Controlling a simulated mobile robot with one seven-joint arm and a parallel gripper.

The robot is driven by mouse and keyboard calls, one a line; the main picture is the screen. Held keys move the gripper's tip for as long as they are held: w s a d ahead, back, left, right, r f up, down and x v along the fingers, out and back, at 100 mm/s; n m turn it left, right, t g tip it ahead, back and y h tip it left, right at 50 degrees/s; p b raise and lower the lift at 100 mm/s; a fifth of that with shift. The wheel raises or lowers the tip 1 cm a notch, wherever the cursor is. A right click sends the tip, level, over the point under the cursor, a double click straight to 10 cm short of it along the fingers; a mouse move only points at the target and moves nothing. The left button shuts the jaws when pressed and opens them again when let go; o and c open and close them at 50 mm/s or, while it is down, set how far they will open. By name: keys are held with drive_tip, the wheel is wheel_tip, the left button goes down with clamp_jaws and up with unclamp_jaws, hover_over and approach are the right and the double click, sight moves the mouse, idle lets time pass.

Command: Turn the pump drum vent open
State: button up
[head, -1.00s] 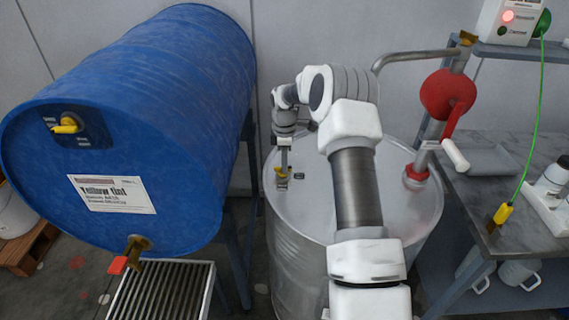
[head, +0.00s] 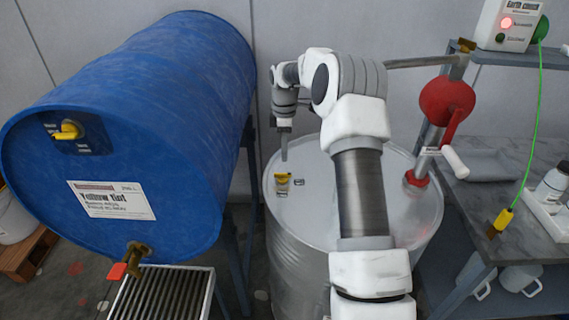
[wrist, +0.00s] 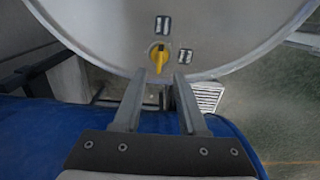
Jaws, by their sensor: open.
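The pump drum (head: 330,215) is the upright pale metal drum in the head view; its round lid (wrist: 225,30) fills the top of the wrist view. A small yellow vent knob (head: 282,179) sits near the lid's left edge, with two small labels beside it, too small to read. In the wrist view the vent knob (wrist: 158,57) has its handle lying roughly up and down, its narrow end towards the bottom. My gripper (head: 284,159) is above the knob, apart from it. Its fingers (wrist: 160,77) are open with nothing between them; the knob shows beyond the tips.
A blue drum (head: 130,110) lies on a stand close at the left, with a yellow knob and a tap above a grate (head: 165,295). A red hand pump (head: 447,98) rises from the lid's right side. A grey bench (head: 500,190) stands at right.

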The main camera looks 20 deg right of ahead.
wheel_tip(320, 180, up, 9)
idle(0.6)
drive_tip(key=s+a+r+m+t+h, duration=0.1)
drive_tip(key=s+a+r+m, duration=0.2)
drive_tip(key=s+a+r, duration=0.35)
drive_tip(key=s+a+r+m+t, duration=0.2)
drive_tip(key=s+a+r+m, duration=0.1)
drive_tip(key=s+r, duration=0.6)
drive_tip(key=s+a+f+m+t, duration=0.1)
drive_tip(key=s+m, duration=0.1)
drive_tip(key=s, duration=0.5)
drive_tip(key=s+a+f+m, duration=0.1)
drive_tip(key=s+f+m, duration=0.1)
drive_tip(key=s, duration=0.5)
drive_tip(key=s+a+f+m+t+y, duration=0.1)
drive_tip(key=s+f+m, duration=0.1)
drive_tip(key=s, duration=0.6)
drive_tip(key=shift+a+m+t, duration=0.3)
drive_tip(key=shift+a+m, duration=0.1)
drive_tip(key=shift+m, duration=0.4)
